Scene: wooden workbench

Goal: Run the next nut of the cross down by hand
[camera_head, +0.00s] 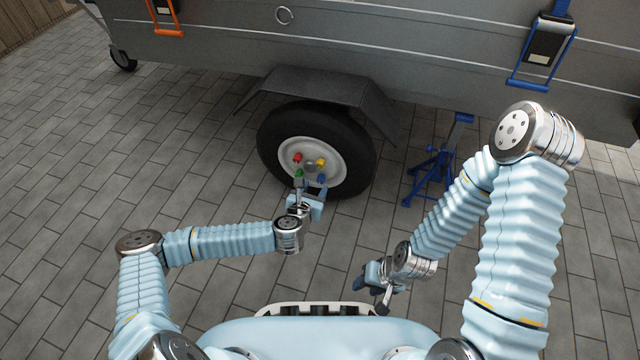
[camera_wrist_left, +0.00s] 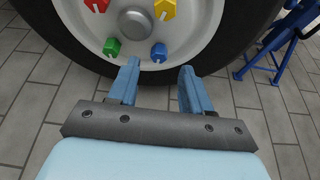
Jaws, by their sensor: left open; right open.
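The trailer wheel (camera_head: 284,131) stands upright under a dark fender. Its pale rim (camera_head: 340,165) carries a red nut (camera_head: 297,157), a yellow nut (camera_head: 321,162), a green nut (camera_head: 299,174) and a blue nut (camera_head: 321,178). In the left wrist view the red nut (camera_wrist_left: 97,5), yellow nut (camera_wrist_left: 165,9), green nut (camera_wrist_left: 112,46) and blue nut (camera_wrist_left: 158,52) surround a grey hub cap (camera_wrist_left: 135,22). My left gripper (camera_head: 301,191) is open and empty just below the green and blue nuts; its fingers (camera_wrist_left: 160,78) point at the rim. My right gripper (camera_head: 370,290) is open, low and away from the wheel.
A blue jack stand (camera_head: 437,165) stands right of the wheel, under the grey trailer body (camera_head: 220,45). A fender (camera_head: 318,87) overhangs the tyre. A small jockey wheel (camera_head: 123,60) is at the far left. The paved ground (camera_head: 190,150) left of the wheel is clear.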

